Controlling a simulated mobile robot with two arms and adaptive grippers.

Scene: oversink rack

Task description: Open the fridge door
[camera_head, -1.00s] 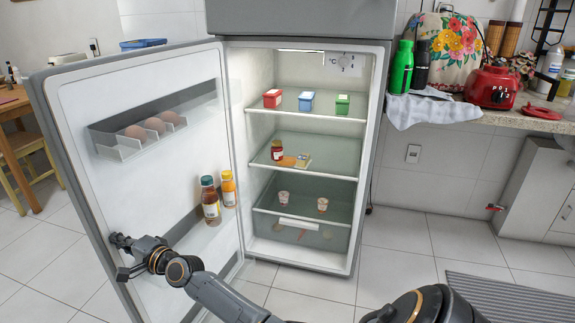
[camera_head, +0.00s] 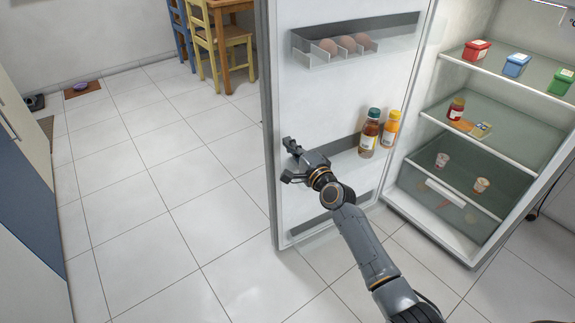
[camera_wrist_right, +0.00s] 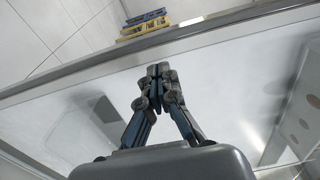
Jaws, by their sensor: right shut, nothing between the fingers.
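The fridge door (camera_head: 300,110) stands wide open on the left of the fridge body, its white inner side facing me in the head view. The fridge interior (camera_head: 500,85) is exposed at the right, with its shelves showing. My right gripper (camera_head: 288,158) is at the inner side of the door, near its free edge and below the egg shelf. In the right wrist view its fingers (camera_wrist_right: 158,70) are closed together with nothing between them, in front of the door's inner panel (camera_wrist_right: 225,75). I cannot tell whether they touch it. My left gripper is not in view.
The door holds eggs (camera_head: 347,45) and two bottles (camera_head: 378,132) on its shelves. A wooden table and a yellow chair (camera_head: 215,45) stand at the back. The tiled floor (camera_head: 150,190) left of the door is clear. A cabinet (camera_head: 25,190) stands at the far left.

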